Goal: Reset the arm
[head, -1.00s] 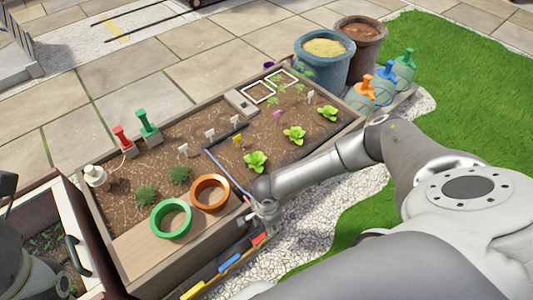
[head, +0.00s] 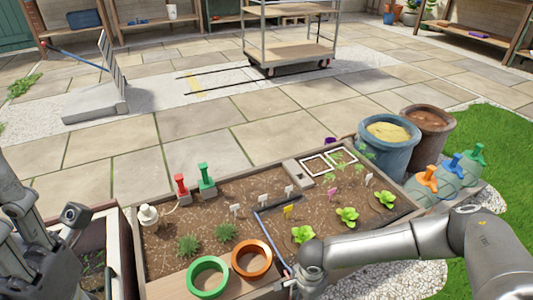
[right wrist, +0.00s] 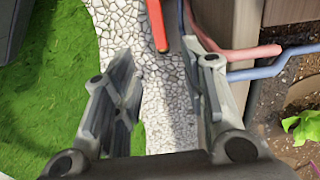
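My right arm reaches in from the right in the head view, over the near edge of the planter bed. Its gripper (head: 298,287) is at the bed's near side, partly cut off by the frame's bottom. In the right wrist view the right gripper (right wrist: 168,75) has its two fingers well apart with nothing between them, above white gravel. Dark grey parts of my left arm and gripper (head: 28,235) stand at the left edge in the head view; the fingertips are not clear.
The planter bed (head: 160,290) holds seedlings, a green ring (head: 208,278) and an orange ring (head: 252,259). A blue pot (head: 388,155), a brown pot (head: 428,132) and bottles (head: 428,184) stand at right. A red bar (right wrist: 157,25) and pipes (right wrist: 255,52) lie near the right gripper.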

